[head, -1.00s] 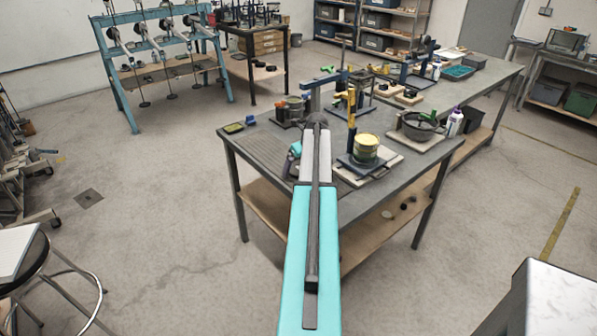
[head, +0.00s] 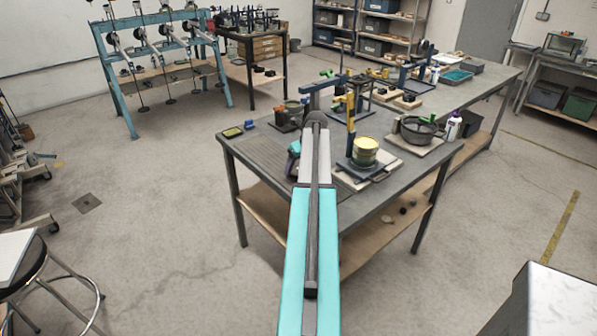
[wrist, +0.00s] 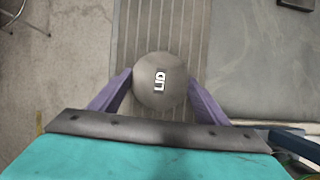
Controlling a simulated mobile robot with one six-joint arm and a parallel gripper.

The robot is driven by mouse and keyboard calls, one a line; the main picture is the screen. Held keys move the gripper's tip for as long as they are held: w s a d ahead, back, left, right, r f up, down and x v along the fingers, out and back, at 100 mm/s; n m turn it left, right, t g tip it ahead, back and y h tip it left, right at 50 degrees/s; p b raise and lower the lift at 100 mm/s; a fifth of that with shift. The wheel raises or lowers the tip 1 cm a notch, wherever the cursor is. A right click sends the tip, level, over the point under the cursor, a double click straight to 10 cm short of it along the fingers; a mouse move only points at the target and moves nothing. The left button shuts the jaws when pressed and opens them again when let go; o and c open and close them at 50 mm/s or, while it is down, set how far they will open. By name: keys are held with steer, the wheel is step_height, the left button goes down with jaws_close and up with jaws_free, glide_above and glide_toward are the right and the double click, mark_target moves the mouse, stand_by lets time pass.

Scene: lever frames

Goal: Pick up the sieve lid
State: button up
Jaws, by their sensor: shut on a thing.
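The sieve lid (wrist: 160,80) is a round grey disc with the white letters LID on it, in the middle of the wrist view. My gripper (wrist: 160,90) has its two purple fingers shut on the lid's left and right sides. Below the lid lies the table's grey ribbed surface; how far above it the lid is, I cannot tell. In the head view my own arm reaches over the near table (head: 390,185) and hides most of the gripper and the lid.
A yellow-green tin (head: 365,152) stands on a stand right of my arm. A dark bowl (head: 417,130) and a white bottle (head: 453,127) are farther right. A small yellow-topped box (head: 232,132) lies near the table's left corner. The ribbed area left of my arm is clear.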

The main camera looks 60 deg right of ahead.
steer(key=shift+r, duration=0.75)
steer(key=s+a+b, duration=0.1)
steer(key=s, duration=0.4)
steer(key=s+a+r+b, duration=0.1)
steer(key=s+b, duration=0.1)
steer(key=s, duration=0.3)
steer(key=s+a+b, duration=0.1)
steer(key=s, duration=0.4)
steer(key=shift+s+a+r, duration=0.2)
steer(key=shift+s+r, duration=0.1)
steer(key=shift+r, duration=0.05)
steer(key=w+a+f+n+g+y, duration=0.1)
steer(key=w+a+n+y, duration=0.4)
steer(key=w+a+n, duration=1.55)
steer(key=w+a+n+g, duration=0.2)
steer(key=w+a+n, duration=0.1)
steer(key=a, duration=1.2)
steer(key=w+a+n+g, duration=0.2)
steer(key=w+a, duration=0.4)
steer(key=a, duration=0.9)
steer(key=w+a+n+g, duration=0.2)
steer(key=w+a+n, duration=0.2)
steer(key=a, duration=1.1)
steer(key=shift+w+a, duration=0.15)
steer(key=shift+w, duration=0.05)
